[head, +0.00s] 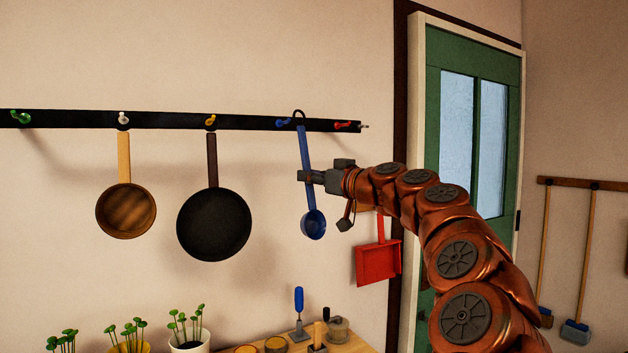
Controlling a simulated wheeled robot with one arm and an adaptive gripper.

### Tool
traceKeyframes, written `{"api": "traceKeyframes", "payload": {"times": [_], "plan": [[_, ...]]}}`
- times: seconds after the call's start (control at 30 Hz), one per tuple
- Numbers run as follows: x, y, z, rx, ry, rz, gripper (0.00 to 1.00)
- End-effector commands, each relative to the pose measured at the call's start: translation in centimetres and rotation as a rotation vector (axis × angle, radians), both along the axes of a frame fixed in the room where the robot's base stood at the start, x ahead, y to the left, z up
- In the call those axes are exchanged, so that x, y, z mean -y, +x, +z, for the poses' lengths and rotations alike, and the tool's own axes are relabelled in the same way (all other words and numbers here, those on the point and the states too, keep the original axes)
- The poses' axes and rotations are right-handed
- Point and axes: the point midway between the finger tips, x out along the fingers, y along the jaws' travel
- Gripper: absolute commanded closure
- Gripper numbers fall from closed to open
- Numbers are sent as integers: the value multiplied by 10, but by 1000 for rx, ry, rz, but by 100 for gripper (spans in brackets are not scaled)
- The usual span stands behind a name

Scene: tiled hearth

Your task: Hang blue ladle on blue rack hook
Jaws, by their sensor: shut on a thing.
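The blue ladle (307,155) is near upright, slightly tilted, with its bowl (314,225) at the bottom and a dark loop (299,115) at the top. My gripper (306,177) is shut on its handle from the right. The loop is at the height of the black rack (165,120), just right of the blue hook (284,121). The loop looks apart from the hook; how far the ladle is from the wall I cannot tell. The red hook (343,125) is to the right of the ladle.
A wooden pan (126,211) and a black pan (214,226) hang to the left. A red dustpan (378,263) hangs below my arm. Potted seedlings (189,335) and a blue-handled trowel (299,305) stand below. The green door (471,150) is at the right.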

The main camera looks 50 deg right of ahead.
Motion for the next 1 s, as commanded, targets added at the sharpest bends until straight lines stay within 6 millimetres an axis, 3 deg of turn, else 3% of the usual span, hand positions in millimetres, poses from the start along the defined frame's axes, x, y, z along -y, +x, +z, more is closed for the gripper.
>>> {"api": "traceKeyframes", "payload": {"times": [1.0], "plan": [[20,54,-3,1,0,-2,100]]}}
